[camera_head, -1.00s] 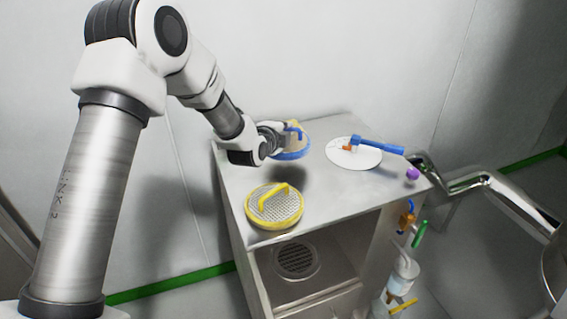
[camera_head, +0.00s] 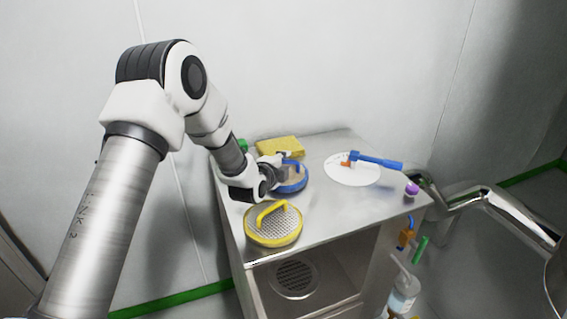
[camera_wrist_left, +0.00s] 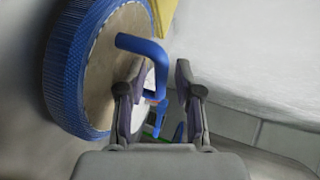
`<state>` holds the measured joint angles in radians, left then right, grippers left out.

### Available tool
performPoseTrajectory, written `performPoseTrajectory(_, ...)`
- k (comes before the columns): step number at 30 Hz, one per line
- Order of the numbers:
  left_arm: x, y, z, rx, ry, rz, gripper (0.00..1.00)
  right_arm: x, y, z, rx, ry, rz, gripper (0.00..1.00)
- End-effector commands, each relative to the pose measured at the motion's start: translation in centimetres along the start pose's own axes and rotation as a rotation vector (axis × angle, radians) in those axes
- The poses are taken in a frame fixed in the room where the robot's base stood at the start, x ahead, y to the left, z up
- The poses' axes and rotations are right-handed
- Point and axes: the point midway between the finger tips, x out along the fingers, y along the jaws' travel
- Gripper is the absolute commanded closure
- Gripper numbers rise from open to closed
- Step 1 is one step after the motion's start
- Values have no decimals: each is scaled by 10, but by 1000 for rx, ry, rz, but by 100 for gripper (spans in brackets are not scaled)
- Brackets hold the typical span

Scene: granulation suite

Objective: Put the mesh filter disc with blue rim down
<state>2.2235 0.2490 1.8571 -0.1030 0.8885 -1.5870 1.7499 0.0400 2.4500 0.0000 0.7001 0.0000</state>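My left gripper (camera_head: 280,162) is at this handle. In the left wrist view my left gripper (camera_wrist_left: 158,88) has its fingers well apart, with part of the handle between them and a gap at the right finger. The disc's underside is hidden.
A yellow-rimmed mesh disc (camera_head: 273,231) lies near the front left edge of the table (camera_head: 330,215). A yellow block (camera_head: 280,147) stands behind the blue disc. A white disc (camera_head: 350,176) with a blue-handled tool (camera_head: 377,161) and a purple knob (camera_head: 411,188) are to the right.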

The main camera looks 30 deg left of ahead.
Motion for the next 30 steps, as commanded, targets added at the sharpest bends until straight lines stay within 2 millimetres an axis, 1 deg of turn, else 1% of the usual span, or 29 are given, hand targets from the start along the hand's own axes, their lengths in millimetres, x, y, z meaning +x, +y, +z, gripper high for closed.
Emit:
performPoseTrajectory(3, -2, -4, 0, 0, 0, 1, 65, -3, 0, 0, 0, 0, 0, 100)
performPoseTrajectory(5, -8, -2, 0, -2, 0, 2, 65, -2, 0, 0, 0, 0, 0, 100)
performPoseTrajectory(8, -28, -3, 0, -2, 0, 2, 65, -2, 0, 0, 0, 0, 0, 100)
performPoseTrajectory(15, -90, -2, 0, -3, 1, 3, 65, -2, 0, 0, 0, 0, 0, 100)
performPoseTrajectory(18, -109, -3, 0, -3, 0, 2, 65, -3, 0, 0, 0, 0, 0, 100)
performPoseTrajectory(22, -120, -2, 0, -1, 0, 2, 65, -3, 0, 0, 0, 0, 0, 100)
performPoseTrajectory(30, -121, -2, 0, 0, 0, 1, 65, -3, 0, 0, 0, 0, 0, 100)
